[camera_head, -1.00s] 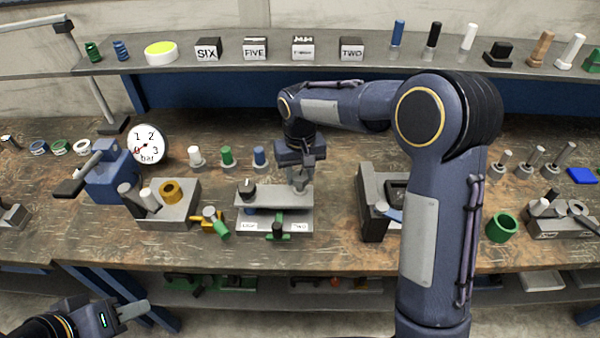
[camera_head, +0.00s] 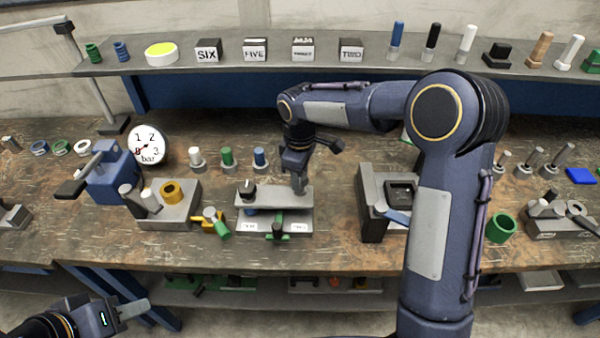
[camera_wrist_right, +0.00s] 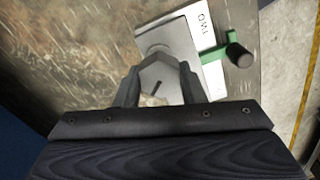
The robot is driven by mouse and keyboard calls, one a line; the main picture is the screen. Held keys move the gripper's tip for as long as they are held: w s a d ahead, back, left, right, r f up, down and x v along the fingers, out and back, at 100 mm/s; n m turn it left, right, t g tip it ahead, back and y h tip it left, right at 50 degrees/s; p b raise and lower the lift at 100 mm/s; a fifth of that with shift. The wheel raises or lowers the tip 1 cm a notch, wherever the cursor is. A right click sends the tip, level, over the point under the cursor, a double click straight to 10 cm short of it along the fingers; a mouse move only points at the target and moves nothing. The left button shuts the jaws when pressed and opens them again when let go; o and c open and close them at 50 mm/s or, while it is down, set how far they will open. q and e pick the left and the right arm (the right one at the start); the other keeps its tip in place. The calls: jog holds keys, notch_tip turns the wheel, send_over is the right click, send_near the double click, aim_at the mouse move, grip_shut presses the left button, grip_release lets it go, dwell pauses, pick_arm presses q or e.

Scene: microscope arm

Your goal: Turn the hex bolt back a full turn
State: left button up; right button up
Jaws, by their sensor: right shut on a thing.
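The hex bolt (camera_wrist_right: 160,84) is a grey six-sided head with a dark mark on its top, seen from above in the right wrist view. It sits at the right end of a grey plate on a fixture (camera_head: 275,198). My right gripper (camera_wrist_right: 160,88) is shut on the bolt, one finger on each side of the head. In the head view my right gripper (camera_head: 299,187) points down onto the plate's right end and mostly hides the bolt. My left gripper (camera_head: 132,311) is low at the left, in front of the bench and away from the fixture; its jaw opening is unclear.
A black knob (camera_head: 248,190) is on the plate's left end. A grey block with a yellow ring (camera_head: 172,191) stands left, a grey frame (camera_head: 373,215) right. Coloured pegs stand behind.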

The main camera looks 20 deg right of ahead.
jog(key=n, duration=0.3)
jog(key=shift+s+f+n, duration=0.2)
jog(key=shift+f+n, duration=0.05)
jog(key=shift+n, duration=0.15)
jog(key=n+p, duration=0.1)
jog(key=n, duration=0.2)
jog(key=shift+n, duration=0.3)
jog(key=n+p, duration=0.1)
jog(key=n, duration=0.5)
jog(key=shift+p, duration=0.3)
jog(key=n, duration=0.3)
jog(key=shift+a+p, duration=0.1)
jog(key=shift+p, duration=0.3)
jog(key=n+p, duration=0.1)
jog(key=n, duration=0.4)
jog(key=shift+r+n+p, duration=0.1)
jog(key=shift+n+p, duration=0.2)
jog(key=shift+p, duration=0.1)
jog(key=n, duration=0.2)
jog(key=shift+n, duration=0.3)
jog(key=shift+n+p, duration=0.35)
jog(key=shift+n, duration=1.15)
